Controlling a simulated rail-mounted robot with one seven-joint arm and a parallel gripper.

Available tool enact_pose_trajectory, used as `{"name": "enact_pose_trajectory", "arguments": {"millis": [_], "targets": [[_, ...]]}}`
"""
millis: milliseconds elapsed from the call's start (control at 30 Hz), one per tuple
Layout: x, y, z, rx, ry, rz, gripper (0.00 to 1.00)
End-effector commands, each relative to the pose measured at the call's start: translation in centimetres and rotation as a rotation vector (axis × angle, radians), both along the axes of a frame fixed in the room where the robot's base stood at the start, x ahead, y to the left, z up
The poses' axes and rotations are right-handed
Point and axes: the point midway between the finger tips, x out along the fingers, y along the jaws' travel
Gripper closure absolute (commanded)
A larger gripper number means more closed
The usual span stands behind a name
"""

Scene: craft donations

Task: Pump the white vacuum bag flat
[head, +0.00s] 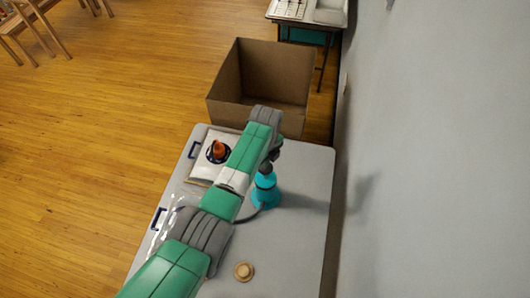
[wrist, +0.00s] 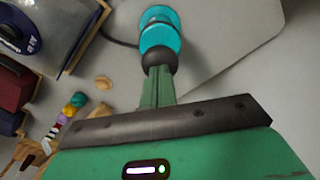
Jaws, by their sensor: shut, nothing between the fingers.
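The white vacuum bag (head: 199,168) lies at the far left of the table in the head view, with a dark round piece and an orange-brown object on top. My arm hides its right side. A teal pump (head: 267,194) with a black knob stands upright to its right; it also shows in the wrist view (wrist: 160,38). My gripper (head: 270,163) is shut and empty, with its fingertips (wrist: 158,76) at the black knob. I cannot tell whether they touch it. A dark hose runs left from the pump.
A clear bag (head: 170,232) lies on the grey table (head: 296,235) at left. A round wooden piece (head: 244,271) sits near the front. An open cardboard box (head: 245,107) stands beyond the table. A grey wall (head: 440,150) bounds the right. The table's right side is clear.

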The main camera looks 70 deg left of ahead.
Motion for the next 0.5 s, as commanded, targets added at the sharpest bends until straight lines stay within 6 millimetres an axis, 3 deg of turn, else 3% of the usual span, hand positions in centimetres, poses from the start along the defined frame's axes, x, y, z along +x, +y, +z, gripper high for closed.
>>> {"name": "enact_pose_trajectory", "arguments": {"millis": [33, 500], "targets": [[0.0, 0.0, 1.2, 0.0, 0.0, 0.0, 1.0], [0.0, 0.0, 6.7, 0.0, 0.0, 0.0, 1.0]]}}
